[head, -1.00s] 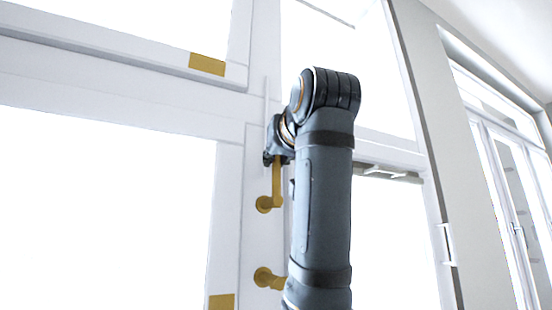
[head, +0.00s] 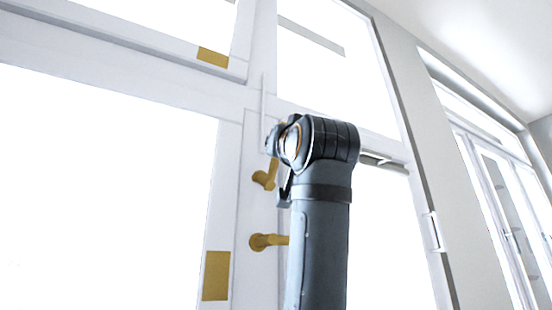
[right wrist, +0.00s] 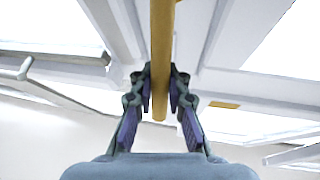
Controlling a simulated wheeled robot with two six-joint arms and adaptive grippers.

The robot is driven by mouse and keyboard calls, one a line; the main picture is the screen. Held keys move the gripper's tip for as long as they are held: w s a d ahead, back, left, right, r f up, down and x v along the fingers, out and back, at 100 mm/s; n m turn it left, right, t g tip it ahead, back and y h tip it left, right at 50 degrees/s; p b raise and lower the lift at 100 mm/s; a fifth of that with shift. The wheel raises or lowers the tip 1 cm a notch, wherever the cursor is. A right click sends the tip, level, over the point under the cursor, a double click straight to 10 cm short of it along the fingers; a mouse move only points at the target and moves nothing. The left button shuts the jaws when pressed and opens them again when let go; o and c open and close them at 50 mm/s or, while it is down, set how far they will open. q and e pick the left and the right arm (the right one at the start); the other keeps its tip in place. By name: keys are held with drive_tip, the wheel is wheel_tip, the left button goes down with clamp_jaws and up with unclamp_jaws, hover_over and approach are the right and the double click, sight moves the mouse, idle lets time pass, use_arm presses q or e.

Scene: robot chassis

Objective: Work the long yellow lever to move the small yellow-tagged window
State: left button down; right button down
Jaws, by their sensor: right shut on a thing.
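The upper yellow lever (head: 265,179) has its pivot on the white window post. Its arm slants up and right and passes behind my right arm. In the right wrist view the long yellow lever bar (right wrist: 162,45) runs between the fingers of my right gripper (right wrist: 160,88), which is shut on it. In the head view the grip point is hidden by my wrist. The small window's yellow tag (head: 213,57) is on its lower rail at upper left. I cannot tell whether that window stands ajar. My left gripper is not in view.
A second yellow handle (head: 268,242) sits lower on the post, its end hidden behind my right arm. A larger yellow tag (head: 216,275) is on the big window's frame. Another glazed window (head: 505,190) stands at the far right.

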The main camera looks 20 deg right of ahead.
drive_tip(key=shift+s+f+t+h+b, duration=0.1)
drive_tip(key=shift+f+t+h+b, duration=0.25)
drive_tip(key=shift+f+b, duration=0.3)
drive_tip(key=shift+m, duration=0.3)
drive_tip(key=shift+r, duration=0.1)
drive_tip(key=c, duration=1.3)
unclamp_jaws()
drive_tip(key=shift+s+a+r, duration=0.1)
drive_tip(key=shift+s, duration=0.2)
drive_tip(key=v, duration=1.2)
drive_tip(key=shift+w, duration=0.15)
